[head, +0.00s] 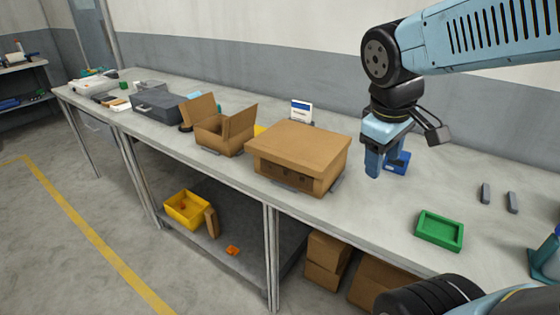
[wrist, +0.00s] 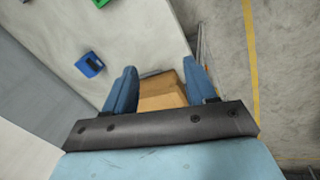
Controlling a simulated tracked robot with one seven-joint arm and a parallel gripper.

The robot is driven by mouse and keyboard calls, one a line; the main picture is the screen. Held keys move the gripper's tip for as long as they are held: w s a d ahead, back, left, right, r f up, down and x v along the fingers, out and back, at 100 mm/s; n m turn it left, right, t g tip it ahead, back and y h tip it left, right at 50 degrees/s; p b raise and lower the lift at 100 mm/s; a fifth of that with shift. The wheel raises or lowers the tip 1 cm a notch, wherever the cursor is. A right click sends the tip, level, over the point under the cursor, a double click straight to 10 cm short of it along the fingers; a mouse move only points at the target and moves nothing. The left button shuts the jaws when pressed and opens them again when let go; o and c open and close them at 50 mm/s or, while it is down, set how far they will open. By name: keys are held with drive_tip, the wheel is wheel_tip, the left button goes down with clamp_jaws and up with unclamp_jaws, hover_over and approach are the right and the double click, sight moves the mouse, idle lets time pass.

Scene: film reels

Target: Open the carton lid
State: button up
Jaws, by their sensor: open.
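A brown cardboard carton (head: 290,170) stands on the bench in the middle of the head view. Its broad lid (head: 298,140) lies flat on top and looks shut. My gripper (head: 385,170) hangs to the right of the carton, fingers pointing down, apart from it. In the wrist view my gripper (wrist: 160,76) is open, and brown cardboard (wrist: 162,94) shows beyond and between its fingers. Nothing is held. The carton's far side is hidden in the head view.
An open carton (head: 225,138) with raised flaps stands left of the closed one. A blue tray (head: 399,166) is behind my gripper, and a green tray (head: 440,231) is at the right. A small sign (head: 301,111) stands behind the carton. Bench between carton and green tray is clear.

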drive_tip(key=w+a+f+n+g+h, duration=0.2)
drive_tip(key=w+f+n+h, duration=0.3)
drive_tip(key=n, duration=0.6)
drive_tip(key=n+t+h, duration=0.4)
drive_tip(key=n+t, duration=1)
drive_tip(key=n, duration=1.5)
approach(280, 162)
drive_tip(key=x, duration=0.9)
drive_tip(key=shift+w+d+r, duration=0.1)
drive_tip(key=shift+w+d, duration=0.1)
drive_tip(key=shift+c, duration=0.4)
clamp_jaws()
